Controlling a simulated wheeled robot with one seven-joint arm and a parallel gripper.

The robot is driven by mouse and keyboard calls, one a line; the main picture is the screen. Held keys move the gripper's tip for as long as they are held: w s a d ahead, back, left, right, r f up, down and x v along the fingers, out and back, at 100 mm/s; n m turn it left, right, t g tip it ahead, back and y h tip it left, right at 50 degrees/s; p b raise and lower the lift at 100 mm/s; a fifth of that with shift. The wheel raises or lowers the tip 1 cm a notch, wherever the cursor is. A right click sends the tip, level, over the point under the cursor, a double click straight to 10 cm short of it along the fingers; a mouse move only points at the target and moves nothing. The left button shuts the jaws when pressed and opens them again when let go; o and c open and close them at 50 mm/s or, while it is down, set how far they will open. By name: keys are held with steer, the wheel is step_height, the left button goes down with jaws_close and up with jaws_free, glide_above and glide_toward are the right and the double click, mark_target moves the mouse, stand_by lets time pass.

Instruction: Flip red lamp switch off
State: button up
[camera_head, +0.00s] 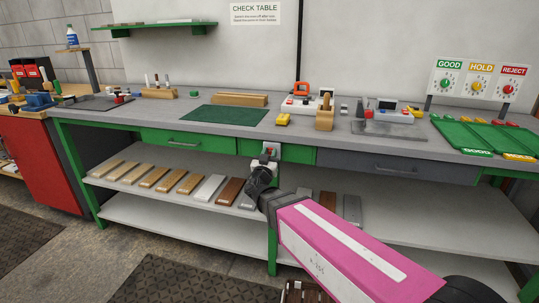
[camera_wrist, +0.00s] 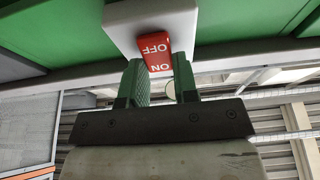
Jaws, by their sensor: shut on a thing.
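The red lamp switch (camera_wrist: 156,50) is a red rocker marked OFF and ON on a white box. The lettering appears upside down in the wrist view. In the head view the switch (camera_head: 270,151) is on the front of the workbench, below the top edge. My gripper (camera_wrist: 158,66) has its two green fingers on either side of the rocker, shut on it. In the head view my gripper (camera_head: 263,168) reaches up to the switch box from below. The rocker's exact tilt is hard to tell.
The workbench top (camera_head: 340,122) holds a green mat (camera_head: 226,116), a yellow object (camera_head: 283,120) and a wooden block holder (camera_head: 325,120). Green trays (camera_head: 475,135) stand at right.

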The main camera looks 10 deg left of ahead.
steer(key=o, duration=0.9)
steer(key=v, duration=1.1)
steer(key=shift+d, duration=0.1)
steer(key=w+d+f+m+g+h, duration=0.1)
steer(key=w+d+f+g+h, duration=0.15)
steer(key=d, duration=0.45)
steer(key=w+d+f+m+g+h, duration=0.1)
steer(key=d+f+g+h, duration=0.25)
steer(key=d, duration=0.45)
steer(key=w+d+f+g+h, duration=0.2)
steer(key=d+f+g, duration=0.2)
steer(key=d, duration=0.3)
steer(key=s+d+f+n+g+y, duration=0.1)
steer(key=s+d+f+g+y, duration=0.1)
steer(key=d+f+g+y, duration=0.1)
steer(key=s+d+f+n+g+y, duration=0.1)
steer(key=s+d+f+g+y, duration=0.1)
steer(key=d+f+g, duration=0.3)
steer(key=s+d+f+n+g+y, duration=0.1)
steer(key=s+d+f+g+y, duration=0.1)
steer(key=d, duration=0.4)
steer(key=shift+d+f+g+y, duration=0.2)
steer(key=shift+f+g+y, duration=0.25)
steer(key=shift+y, duration=0.25)
steer(key=shift+d+f+g+y, duration=0.2)
steer(key=shift+f+g+y, duration=0.3)
steer(key=shift+y, duration=0.2)
